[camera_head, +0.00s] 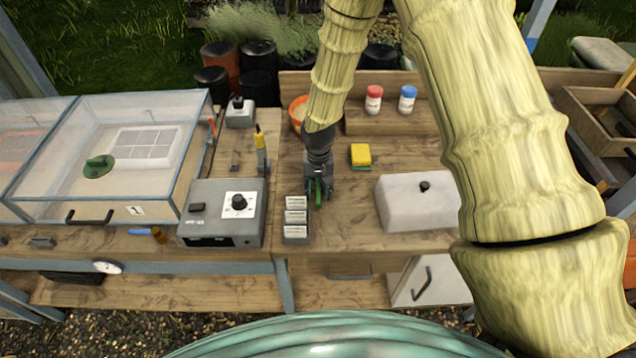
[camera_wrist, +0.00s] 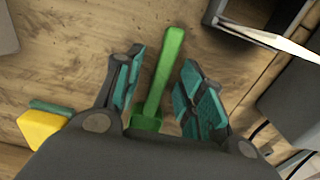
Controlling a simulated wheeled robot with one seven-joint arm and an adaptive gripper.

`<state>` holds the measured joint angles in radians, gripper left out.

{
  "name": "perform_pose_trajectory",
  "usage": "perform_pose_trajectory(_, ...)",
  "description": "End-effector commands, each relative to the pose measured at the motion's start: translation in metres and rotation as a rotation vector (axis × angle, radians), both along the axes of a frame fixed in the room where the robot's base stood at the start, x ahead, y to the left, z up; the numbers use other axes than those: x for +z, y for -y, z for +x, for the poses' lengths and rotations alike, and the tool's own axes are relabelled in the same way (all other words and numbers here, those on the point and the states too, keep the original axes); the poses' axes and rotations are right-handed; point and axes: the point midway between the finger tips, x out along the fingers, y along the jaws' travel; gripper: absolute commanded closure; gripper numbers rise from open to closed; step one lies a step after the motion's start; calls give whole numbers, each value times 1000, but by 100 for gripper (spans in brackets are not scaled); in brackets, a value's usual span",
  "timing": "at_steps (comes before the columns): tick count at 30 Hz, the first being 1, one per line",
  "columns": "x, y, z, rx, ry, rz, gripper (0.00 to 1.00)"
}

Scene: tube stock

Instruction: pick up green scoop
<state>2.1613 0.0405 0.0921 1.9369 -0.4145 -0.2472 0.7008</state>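The green scoop (camera_wrist: 163,75) lies on the wooden bench, its long handle pointing up in the wrist view. Its wider end is partly hidden by my gripper's body. My gripper (camera_wrist: 165,82) is open, with its teal-padded fingers on either side of the handle. A gap shows between the handle and each finger. In the head view my gripper (camera_head: 317,184) points down at the bench, and a bit of the green scoop (camera_head: 319,195) shows between the fingers. I cannot tell how far above the bench the fingertips are.
A rack of labelled cards (camera_head: 296,222) stands close to the left of my gripper. A grey device with a dial (camera_head: 222,230) is farther left. A yellow and green sponge (camera_head: 360,155) and a pale box (camera_head: 412,203) are on the right.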

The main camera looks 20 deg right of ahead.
Motion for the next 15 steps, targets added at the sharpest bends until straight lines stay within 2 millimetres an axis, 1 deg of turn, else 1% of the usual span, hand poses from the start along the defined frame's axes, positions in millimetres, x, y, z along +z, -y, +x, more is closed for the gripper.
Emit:
perform_pose_trajectory(14,-2,0,0,0,0,0,61)
perform_pose_trajectory(15,-2,0,0,0,0,0,66)
